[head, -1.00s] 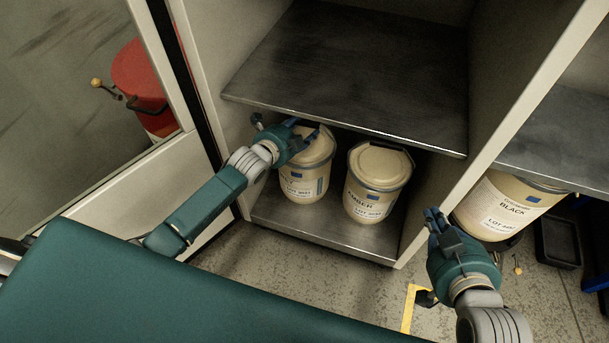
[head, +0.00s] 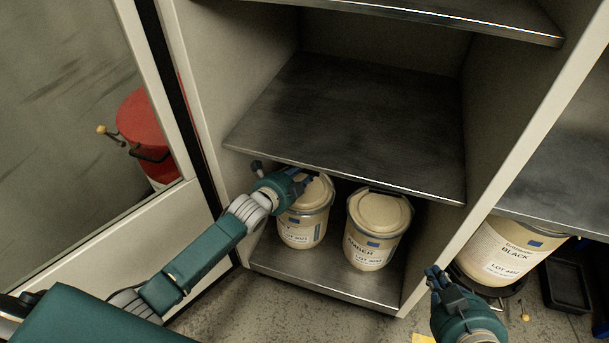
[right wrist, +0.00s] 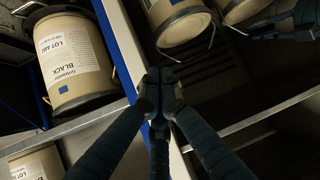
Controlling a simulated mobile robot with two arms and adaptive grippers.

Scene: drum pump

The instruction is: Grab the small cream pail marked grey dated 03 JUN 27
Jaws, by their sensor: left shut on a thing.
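A cream pail (head: 303,228) stands at the left of the cabinet's lower compartment. Its label is partly turned away; I make out only a final "Y" and a lot line, and no readable date. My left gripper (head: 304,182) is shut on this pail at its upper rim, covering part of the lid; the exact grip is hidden. A second cream pail (head: 375,235), marked AMBER, stands just right of it, apart from my gripper. My right gripper (head: 437,275) is shut and empty in front of the cabinet's right side; it also shows in the right wrist view (right wrist: 160,78).
A larger cream container (head: 500,255) marked BLACK stands in the bay to the right, beside a black tray (head: 566,287). A metal shelf (head: 350,125) hangs close above the pails. A cabinet wall (head: 505,165) divides the bays. A red container (head: 142,120) is at left.

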